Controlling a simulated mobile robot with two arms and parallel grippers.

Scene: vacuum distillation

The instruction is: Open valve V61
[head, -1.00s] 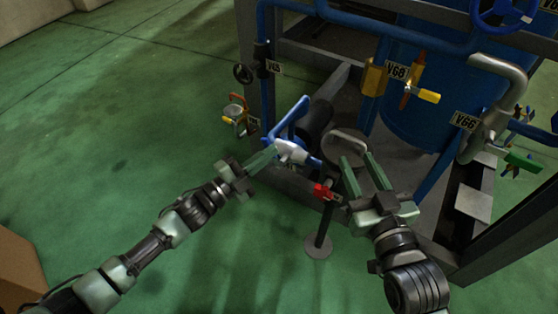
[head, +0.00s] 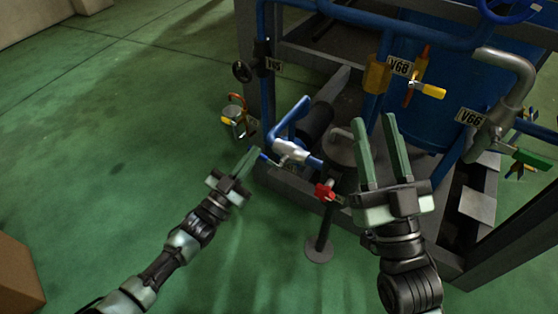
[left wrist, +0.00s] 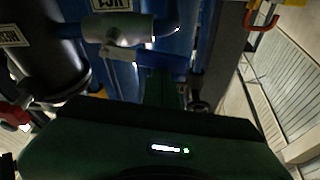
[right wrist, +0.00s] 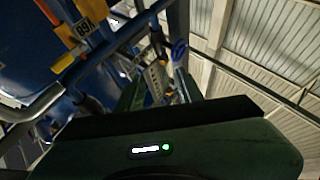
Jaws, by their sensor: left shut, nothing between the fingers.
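A silver-bodied valve (head: 291,151) sits on a blue pipe low at the front of the rig, with a blue handle end (head: 265,157) at its left. I cannot read its tag, so I cannot tell if it is V61. A similar silver body shows in the left wrist view (left wrist: 118,28), below a partly cut-off tag (left wrist: 112,4). My left gripper (head: 252,152) is shut and empty, its fingertips just left of the blue handle end; I cannot tell if they touch. My right gripper (head: 373,120) is open and empty, fingers raised in front of the rig.
A red-handled valve (head: 325,191) on a floor stand is between my arms. Valves tagged V68 (head: 399,66) and V66 (head: 471,117) are on the rig's right. A tag reading V65 (head: 273,66) is at its left.

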